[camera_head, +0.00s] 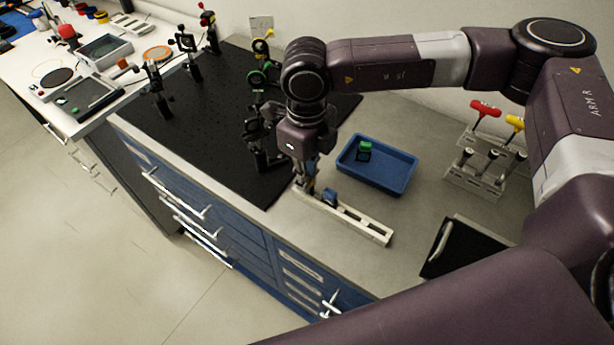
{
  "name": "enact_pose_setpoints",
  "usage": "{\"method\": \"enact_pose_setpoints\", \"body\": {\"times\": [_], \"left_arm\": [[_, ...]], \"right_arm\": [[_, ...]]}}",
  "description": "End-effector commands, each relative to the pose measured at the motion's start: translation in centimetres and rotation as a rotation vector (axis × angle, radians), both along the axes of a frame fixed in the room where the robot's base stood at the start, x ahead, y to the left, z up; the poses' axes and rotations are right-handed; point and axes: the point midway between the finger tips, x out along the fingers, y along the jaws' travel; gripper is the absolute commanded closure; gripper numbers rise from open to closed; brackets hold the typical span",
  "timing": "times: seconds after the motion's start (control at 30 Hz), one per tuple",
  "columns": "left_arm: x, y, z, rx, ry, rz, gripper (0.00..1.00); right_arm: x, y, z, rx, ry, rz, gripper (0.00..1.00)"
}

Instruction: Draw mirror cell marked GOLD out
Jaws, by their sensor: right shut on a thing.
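My right gripper (307,184) points down at the left end of a long pale slotted rack (365,227) near the bench's front edge. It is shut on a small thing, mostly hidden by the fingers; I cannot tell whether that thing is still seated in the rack. A small blue block-like cell (329,197) stands in the rack just right of the fingers. A green-and-dark cell (364,150) sits in the blue tray (393,184) behind the rack. No GOLD marking is readable on any piece. My left gripper is out of view.
A black breadboard (200,125) with several optic posts lies left of the gripper, some posts close to it. A tool stand (472,178) with red and yellow handles and a dark case (465,248) are at right. Bare bench lies between tray and case.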

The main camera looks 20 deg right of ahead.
Motion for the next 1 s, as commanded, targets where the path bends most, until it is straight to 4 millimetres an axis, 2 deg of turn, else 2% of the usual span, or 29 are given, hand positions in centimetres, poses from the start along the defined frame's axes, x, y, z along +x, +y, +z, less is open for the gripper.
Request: {"method": "enact_pose_setpoints", "body": {"times": [0.8,1.0], "left_arm": [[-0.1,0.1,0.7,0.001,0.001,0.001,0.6],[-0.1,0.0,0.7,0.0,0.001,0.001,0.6]], "right_arm": [[0.0,0.0,3.2,0.001,-0.001,0.0,1.0],[0.0,0.0,3.3,0.0,0.0,0.0,1.0]]}}
